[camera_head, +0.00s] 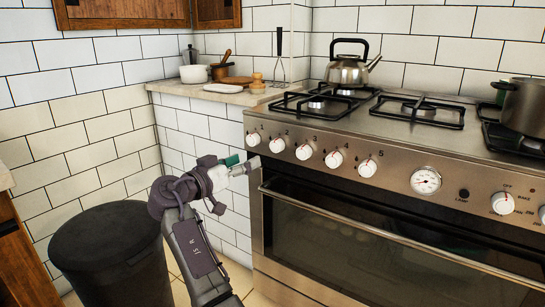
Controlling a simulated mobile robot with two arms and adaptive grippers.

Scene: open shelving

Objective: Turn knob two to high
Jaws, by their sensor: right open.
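Knob two (278,145) is a round white knob with a red mark, second from the left on the oven's steel front panel. The mark is too small to read its exact setting. Knob one (253,139) is to its left and knob three (304,151) to its right. My right gripper (248,163) is open and empty, to the lower left of knob two and just below knob one in the picture. It appears apart from the knobs, though the depth gap is hard to judge. My left gripper is out of view.
The oven door handle (370,232) runs below the knobs. A kettle (347,70) stands on the back left burner and a pot (525,107) at the right. A dark bin (110,250) stands left of my right arm. A counter (222,95) holds several kitchen items.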

